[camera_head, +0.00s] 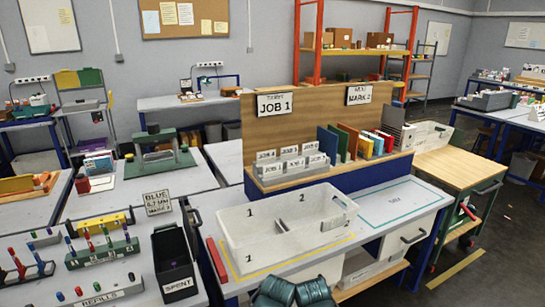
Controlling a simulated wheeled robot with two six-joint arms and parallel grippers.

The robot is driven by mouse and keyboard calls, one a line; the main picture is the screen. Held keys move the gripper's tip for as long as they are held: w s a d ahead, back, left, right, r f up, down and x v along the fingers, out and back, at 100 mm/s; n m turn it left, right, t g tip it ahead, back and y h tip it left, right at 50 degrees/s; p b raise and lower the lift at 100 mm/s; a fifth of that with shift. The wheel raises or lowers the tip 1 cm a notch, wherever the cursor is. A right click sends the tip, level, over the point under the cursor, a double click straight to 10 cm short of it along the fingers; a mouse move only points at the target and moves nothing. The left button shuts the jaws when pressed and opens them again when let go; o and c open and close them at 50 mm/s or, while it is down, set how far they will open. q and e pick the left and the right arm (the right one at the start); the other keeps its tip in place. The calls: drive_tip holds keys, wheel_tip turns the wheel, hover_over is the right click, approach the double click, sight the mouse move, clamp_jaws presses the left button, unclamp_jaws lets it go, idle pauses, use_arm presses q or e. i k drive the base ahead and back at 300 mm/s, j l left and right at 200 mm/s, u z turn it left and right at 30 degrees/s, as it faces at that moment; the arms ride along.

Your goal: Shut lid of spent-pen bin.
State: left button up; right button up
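The spent-pen bin (175,278) is a black box with a white SPENT label on its front. It stands on the left bench near its right front corner. Its top looks open, with a dark inside. A dark panel at its back (169,239) seems to be the raised lid, but black on black makes its edges hard to tell.
Left of the bin are a refills rack (100,298), a green pen stand (102,250) and a sign (157,203) behind. A red bar (217,260) and a large white tray (240,262) are to its right. The blue-outlined mat (398,203) is clear.

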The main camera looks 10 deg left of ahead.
sight(194, 226)
drive_tip(key=i+l, duration=0.2)
drive_tip(key=l, duration=0.2)
drive_tip(key=i+l, duration=0.25)
drive_tip(key=l, duration=0.15)
drive_tip(key=i+l+u, duration=0.15)
drive_tip(key=l+u, duration=0.25)
drive_tip(key=u, duration=1.15)
